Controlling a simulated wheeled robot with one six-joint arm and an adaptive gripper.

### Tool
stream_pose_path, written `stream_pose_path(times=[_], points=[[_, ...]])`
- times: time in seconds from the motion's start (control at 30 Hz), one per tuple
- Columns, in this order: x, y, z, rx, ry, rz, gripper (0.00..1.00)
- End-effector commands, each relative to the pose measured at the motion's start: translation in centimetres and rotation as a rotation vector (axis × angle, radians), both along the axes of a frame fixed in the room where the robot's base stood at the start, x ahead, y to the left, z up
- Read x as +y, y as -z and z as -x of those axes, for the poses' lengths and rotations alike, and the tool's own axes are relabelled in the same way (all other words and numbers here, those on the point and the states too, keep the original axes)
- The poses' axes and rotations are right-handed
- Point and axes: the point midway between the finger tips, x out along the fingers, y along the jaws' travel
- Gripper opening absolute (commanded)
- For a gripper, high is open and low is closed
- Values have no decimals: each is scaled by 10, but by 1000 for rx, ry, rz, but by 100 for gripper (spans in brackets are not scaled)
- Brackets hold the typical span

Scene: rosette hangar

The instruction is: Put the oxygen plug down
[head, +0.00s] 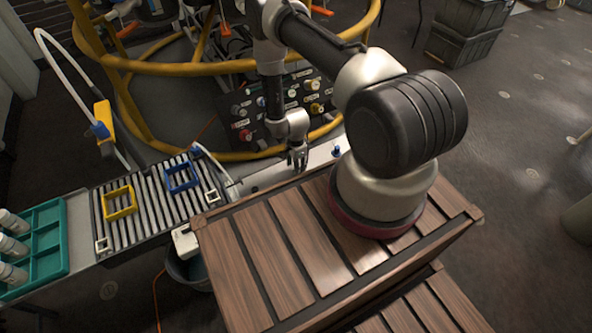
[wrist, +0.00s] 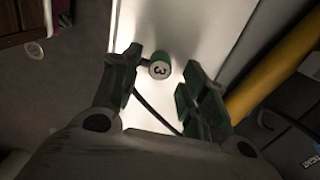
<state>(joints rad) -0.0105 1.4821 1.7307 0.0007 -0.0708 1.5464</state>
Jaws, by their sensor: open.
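In the wrist view, a green plug (wrist: 159,69) with a pale end face marked 3 is on a bright white surface (wrist: 185,30). I take it to be the oxygen plug. It lies between my gripper's (wrist: 160,82) spread fingertips, closer to the left one, with a visible gap on the right. A thin dark cable runs below it. In the head view, my gripper (head: 297,160) points down over the pale ledge behind the wooden crate; the green plug cannot be made out there.
A dark panel (head: 310,92) with several coloured connectors stands behind my gripper. Yellow rails (head: 215,157) curve around it. A small blue plug (head: 336,151) is on the ledge to the right. The slatted wooden crate (head: 255,265) is in front; a roller rack (head: 150,208) is left.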

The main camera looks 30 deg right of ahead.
Motion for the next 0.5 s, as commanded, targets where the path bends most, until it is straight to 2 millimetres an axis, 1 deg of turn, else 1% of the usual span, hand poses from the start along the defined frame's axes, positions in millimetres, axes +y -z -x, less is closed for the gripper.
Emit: stream_pose_path(times=[0.03,0.1,0.23,0.3,0.4,0.5], points=[[0,-13,-1,-2,0,0,44],[0,-30,-1,-3,0,0,44],[0,-56,-1,-2,0,0,44],[0,-66,-1,-2,0,0,44],[0,-76,0,-1,0,0,44],[0,-81,0,1,0,0,44]])
